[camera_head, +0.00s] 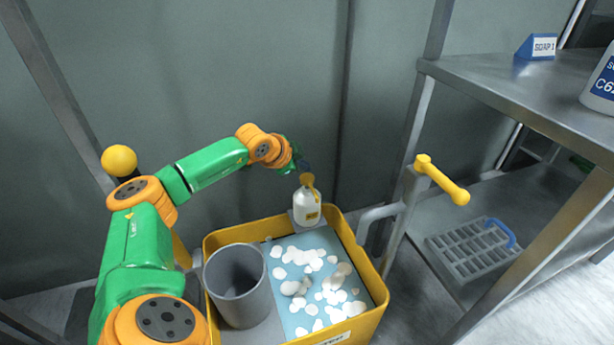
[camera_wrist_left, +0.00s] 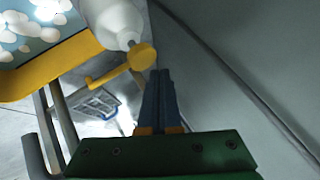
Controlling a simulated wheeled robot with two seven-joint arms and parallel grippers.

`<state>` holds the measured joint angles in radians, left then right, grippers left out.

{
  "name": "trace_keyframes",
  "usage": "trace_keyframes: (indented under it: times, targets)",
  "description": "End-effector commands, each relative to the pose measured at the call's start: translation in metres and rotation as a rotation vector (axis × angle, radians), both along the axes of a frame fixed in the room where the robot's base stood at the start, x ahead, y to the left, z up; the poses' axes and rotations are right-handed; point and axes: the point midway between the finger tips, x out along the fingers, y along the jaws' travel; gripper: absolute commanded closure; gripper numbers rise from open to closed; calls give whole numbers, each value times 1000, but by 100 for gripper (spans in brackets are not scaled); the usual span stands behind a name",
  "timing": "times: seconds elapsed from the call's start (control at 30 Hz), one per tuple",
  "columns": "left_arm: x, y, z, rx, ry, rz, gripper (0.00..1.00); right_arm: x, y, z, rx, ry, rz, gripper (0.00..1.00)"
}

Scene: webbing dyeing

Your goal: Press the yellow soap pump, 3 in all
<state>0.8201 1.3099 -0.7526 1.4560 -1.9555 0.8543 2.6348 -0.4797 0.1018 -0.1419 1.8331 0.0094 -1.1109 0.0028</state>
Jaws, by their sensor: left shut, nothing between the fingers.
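A white soap bottle (camera_head: 306,210) with a yellow pump head (camera_head: 307,180) stands upright at the back rim of the yellow tub. My left gripper (camera_head: 304,166) is just above the pump head, its fingers shut and empty. In the left wrist view the shut fingertips (camera_wrist_left: 160,73) are close beside the round yellow pump top (camera_wrist_left: 142,56), whose nozzle points left. The white bottle (camera_wrist_left: 113,20) is beyond it. I cannot tell whether the fingertips touch the pump. My right gripper is not in view.
The yellow tub (camera_head: 372,318) holds blue liquid with white foam and a grey cup (camera_head: 239,287). A yellow-handled lever (camera_head: 441,179) stands right of it. A metal shelf (camera_head: 500,83) carries a SOAP 1 sign (camera_head: 538,47) and a white container (camera_head: 600,85). A grey crate (camera_head: 473,248) sits lower.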

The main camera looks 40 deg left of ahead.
Motion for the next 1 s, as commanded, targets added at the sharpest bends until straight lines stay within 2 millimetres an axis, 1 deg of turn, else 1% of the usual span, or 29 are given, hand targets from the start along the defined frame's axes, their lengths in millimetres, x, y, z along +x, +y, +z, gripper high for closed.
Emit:
trace_keyframes:
  times: [0.77,1.0]
  targets:
    - [0,0,0,0,0,0,100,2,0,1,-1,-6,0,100]
    - [0,0,-9,0,1,0,100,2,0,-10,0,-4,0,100]
